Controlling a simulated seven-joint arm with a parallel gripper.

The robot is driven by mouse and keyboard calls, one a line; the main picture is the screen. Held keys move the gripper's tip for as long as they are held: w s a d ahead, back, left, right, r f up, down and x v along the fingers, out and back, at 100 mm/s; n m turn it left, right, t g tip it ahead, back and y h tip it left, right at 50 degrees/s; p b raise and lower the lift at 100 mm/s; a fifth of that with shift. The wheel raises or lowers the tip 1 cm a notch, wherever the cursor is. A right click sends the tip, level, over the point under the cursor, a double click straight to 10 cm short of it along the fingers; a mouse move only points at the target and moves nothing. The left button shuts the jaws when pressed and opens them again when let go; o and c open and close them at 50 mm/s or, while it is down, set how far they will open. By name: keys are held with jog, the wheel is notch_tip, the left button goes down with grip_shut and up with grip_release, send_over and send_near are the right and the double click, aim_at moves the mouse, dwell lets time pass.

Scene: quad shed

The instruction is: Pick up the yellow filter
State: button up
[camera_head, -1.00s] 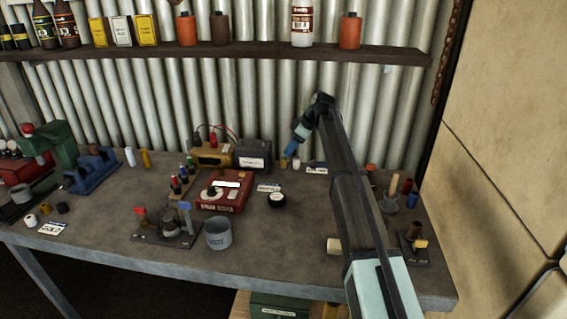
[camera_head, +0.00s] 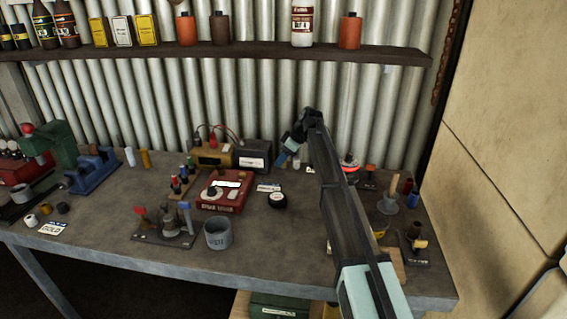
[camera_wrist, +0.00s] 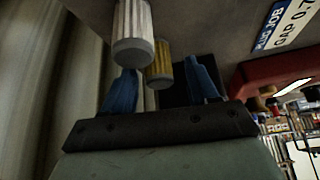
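The yellow filter (camera_wrist: 158,66), a ribbed yellow cylinder with a grey end, stands between my gripper's two blue fingers in the wrist view. My gripper (camera_wrist: 162,90) is open around it, with gaps to the fingers. A white ribbed filter (camera_wrist: 133,32) is close by, in front of the left finger in the picture. In the head view my gripper (camera_head: 284,159) is low at the back of the bench, right of the dark grey box; it mostly hides the yellow filter there. The white filter (camera_head: 297,162) shows just right of it.
The bench (camera_head: 130,215) carries a red tester (camera_head: 220,192), a dark grey box (camera_head: 253,155), a black round gauge (camera_head: 277,200) and a grey cup (camera_head: 218,234). The corrugated wall is close behind my gripper.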

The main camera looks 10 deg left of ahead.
grip_shut()
dwell(0.3)
